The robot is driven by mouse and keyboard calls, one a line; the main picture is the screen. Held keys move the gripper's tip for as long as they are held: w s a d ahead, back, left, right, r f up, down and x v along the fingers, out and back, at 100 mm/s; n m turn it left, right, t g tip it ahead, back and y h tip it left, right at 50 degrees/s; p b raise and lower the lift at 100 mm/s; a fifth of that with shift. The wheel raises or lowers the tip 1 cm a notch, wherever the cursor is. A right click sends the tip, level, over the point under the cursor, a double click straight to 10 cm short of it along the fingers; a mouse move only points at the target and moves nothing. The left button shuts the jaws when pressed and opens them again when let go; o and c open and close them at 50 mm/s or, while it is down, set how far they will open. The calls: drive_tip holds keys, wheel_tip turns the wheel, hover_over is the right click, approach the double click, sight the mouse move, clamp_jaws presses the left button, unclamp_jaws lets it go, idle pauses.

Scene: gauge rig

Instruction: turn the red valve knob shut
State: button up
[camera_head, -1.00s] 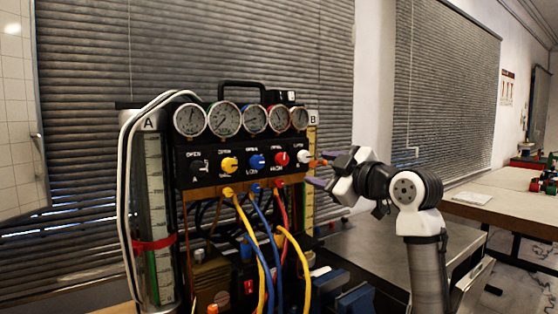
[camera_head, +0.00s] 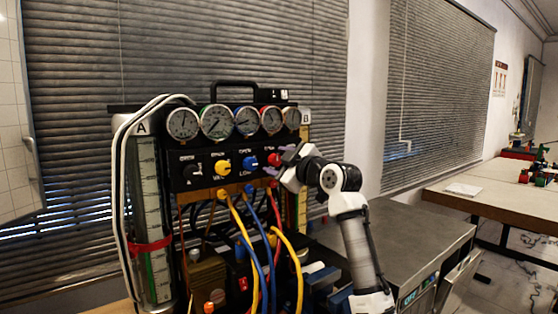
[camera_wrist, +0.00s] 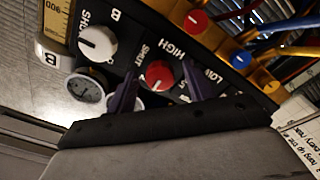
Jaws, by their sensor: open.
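The red valve knob (camera_head: 274,159) is on the front of the black gauge panel, right of the blue knob, and is partly covered by my gripper. In the wrist view the red knob (camera_wrist: 159,75) has a pale pointer mark and lettering around it. My gripper (camera_head: 281,161) is open in front of the panel's right part. In the wrist view its two purple fingers (camera_wrist: 158,70) stand on either side of the red knob. I cannot tell whether they touch it or how deep they reach around it.
A white knob (camera_wrist: 97,42) is beside the red one; yellow (camera_head: 222,166) and blue (camera_head: 249,161) knobs are to its left in the head view. Gauges (camera_head: 217,121) line the top. Coloured hoses (camera_head: 262,244) hang below. A grey-topped cabinet (camera_head: 408,238) stands to the right.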

drive_tip(key=c, duration=1)
drive_tip(key=shift+o, duration=0.2)
drive_tip(key=shift+m, duration=0.3)
drive_tip(key=m+p, duration=0.2)
drive_tip(key=m, duration=0.1)
drive_tip(key=shift+r, duration=0.1)
drive_tip(key=m+p, duration=0.2)
drive_tip(key=m, duration=0.3)
drive_tip(key=m+p, duration=0.2)
drive_tip(key=m, duration=0.3)
drive_tip(key=shift+m+p, duration=1.1)
drive_tip(key=shift+m, duration=1)
